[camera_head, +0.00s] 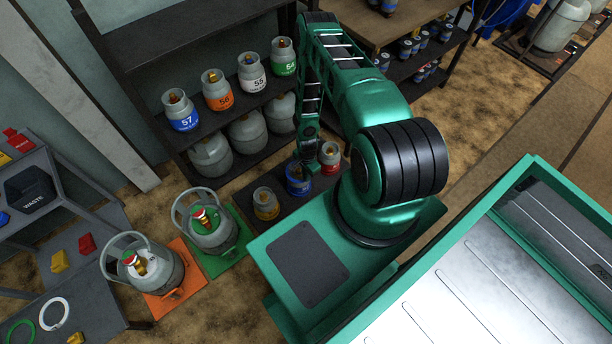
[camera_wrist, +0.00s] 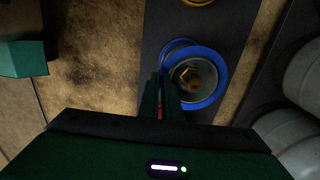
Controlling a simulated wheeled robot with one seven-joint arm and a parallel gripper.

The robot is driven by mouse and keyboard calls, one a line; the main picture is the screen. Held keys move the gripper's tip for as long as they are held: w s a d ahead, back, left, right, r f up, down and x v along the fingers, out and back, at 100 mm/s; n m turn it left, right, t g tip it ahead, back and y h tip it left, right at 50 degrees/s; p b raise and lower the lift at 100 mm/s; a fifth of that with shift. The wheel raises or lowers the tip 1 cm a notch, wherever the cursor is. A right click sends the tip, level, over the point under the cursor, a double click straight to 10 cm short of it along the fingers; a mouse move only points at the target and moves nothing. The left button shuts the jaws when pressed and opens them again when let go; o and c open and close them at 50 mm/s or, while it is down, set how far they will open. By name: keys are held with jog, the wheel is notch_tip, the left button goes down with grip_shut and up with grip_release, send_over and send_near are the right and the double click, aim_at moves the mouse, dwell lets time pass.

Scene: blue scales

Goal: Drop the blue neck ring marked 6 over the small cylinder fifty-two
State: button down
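The blue neck ring (camera_wrist: 221,88) shows in the wrist view as a wide loop around the brass valve and grey top of a small cylinder (camera_wrist: 194,76). Its marking is not readable. My gripper (camera_wrist: 162,108) appears shut on the ring's left side, its fingers beside the cylinder. A second blue arc (camera_wrist: 178,42) shows behind the ring, offset up and left. In the head view my gripper (camera_head: 308,166) points down at a small blue cylinder (camera_head: 298,186) on a dark low platform. Its number is not readable, and I cannot tell whether the ring rests on it.
A small yellow cylinder (camera_head: 266,203) stands left of the blue one, a small red one (camera_head: 330,157) to the right. A shelf (camera_head: 238,106) with larger numbered cylinders stands behind. Two handled cylinders (camera_head: 142,268) (camera_head: 206,222) stand at left. A white ring (camera_head: 53,313) lies at lower left.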

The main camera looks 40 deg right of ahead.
jog(key=shift+f, duration=0.2)
jog(key=c, duration=1.9)
grip_release()
jog(key=shift+r, duration=0.15)
jog(key=shift+r, duration=3.65)
